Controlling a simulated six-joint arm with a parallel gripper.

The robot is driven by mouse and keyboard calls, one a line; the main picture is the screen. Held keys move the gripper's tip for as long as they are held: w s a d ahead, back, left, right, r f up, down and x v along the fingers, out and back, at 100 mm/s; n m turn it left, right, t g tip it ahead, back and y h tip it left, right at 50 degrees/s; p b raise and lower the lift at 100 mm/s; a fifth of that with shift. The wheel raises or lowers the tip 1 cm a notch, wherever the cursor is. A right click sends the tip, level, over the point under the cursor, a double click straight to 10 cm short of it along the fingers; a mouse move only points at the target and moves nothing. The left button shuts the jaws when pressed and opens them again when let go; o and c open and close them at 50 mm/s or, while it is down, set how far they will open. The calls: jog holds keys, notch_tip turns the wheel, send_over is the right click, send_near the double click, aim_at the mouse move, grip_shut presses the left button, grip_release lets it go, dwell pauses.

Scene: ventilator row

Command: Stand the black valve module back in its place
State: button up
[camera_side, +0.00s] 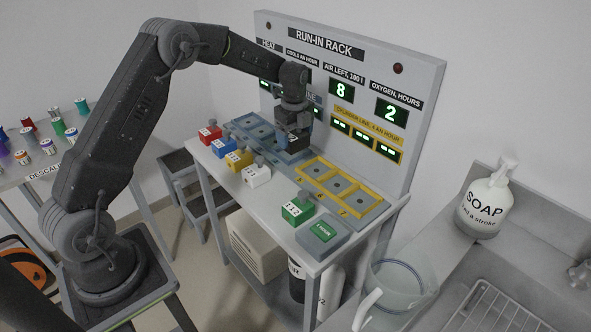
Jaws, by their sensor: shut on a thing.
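The black valve module (298,141) is a small dark block over the rear part of the rack's bench. My gripper (293,122) points down and is shut on it. The dark gripper and dark module blend together, so their exact boundary is hard to see. The module looks roughly upright, close above or on the blue-grey row of bays (250,128); I cannot tell whether it touches. The arm comes in from the left, above the bench. The bay under the module is partly hidden by it.
Red (210,132), blue (223,146), yellow (238,159), white (256,175) and green (298,207) modules stand along the bench's front. Yellow-framed bays (318,168) lie to the right. The upright display panel (350,60) rises close behind. A green-topped button box (323,232) sits at the right end.

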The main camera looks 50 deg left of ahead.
jog(key=s+a+f, duration=0.1)
jog(key=s+a, duration=0.2)
jog(key=s, duration=0.5)
jog(key=s+a, duration=0.3)
jog(key=s, duration=0.5)
jog(key=w+d+f, duration=0.4)
jog(key=d, duration=0.1)
jog(key=w+d+f, duration=0.3)
jog(key=shift+d, duration=0.25)
jog(key=shift+f, duration=1.9)
jog(key=shift+f, duration=0.1)
jog(key=o, duration=1.1)
jog(key=shift+f, duration=0.1)
